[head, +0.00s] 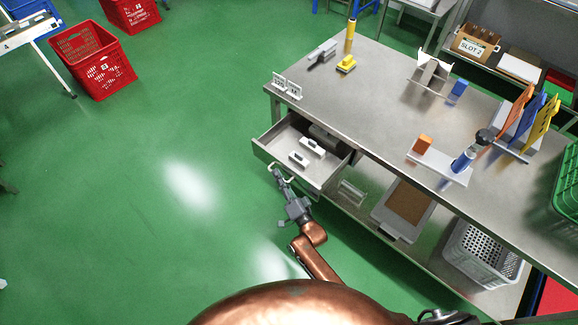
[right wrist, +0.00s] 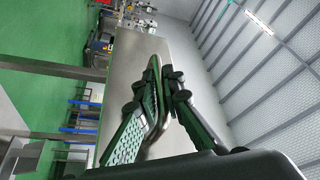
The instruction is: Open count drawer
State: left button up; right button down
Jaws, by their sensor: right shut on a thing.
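The count drawer (head: 318,170) is pulled out from the steel table in the head view. Several pale and dark items lie inside it, near its front and middle. My right gripper (head: 278,176) is at the drawer's front face, shut on the drawer handle (head: 289,176). In the right wrist view the dark fingers of my right gripper (right wrist: 160,95) close around the curved metal handle (right wrist: 153,85), with the grey drawer front (right wrist: 128,75) behind it.
The steel table (head: 385,105) holds a yellow-handled tool (head: 348,50), an orange block (head: 422,143) and upright coloured boards (head: 540,125). A grey crate (head: 482,255) stands on its lower shelf. Red baskets (head: 93,60) stand at the upper left. The green floor left of the drawer is clear.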

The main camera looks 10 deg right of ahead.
jog(key=shift+s+a+f+p, duration=0.1)
jog(key=shift+s+a+p, duration=0.1)
jog(key=shift+s+a, duration=0.5)
jog(key=shift+s+a+p, duration=0.15)
jog(key=shift+s+a, duration=0.35)
jog(key=shift+a, duration=0.3)
jog(key=c, duration=2.3)
grip_release()
jog(key=v, duration=1.2)
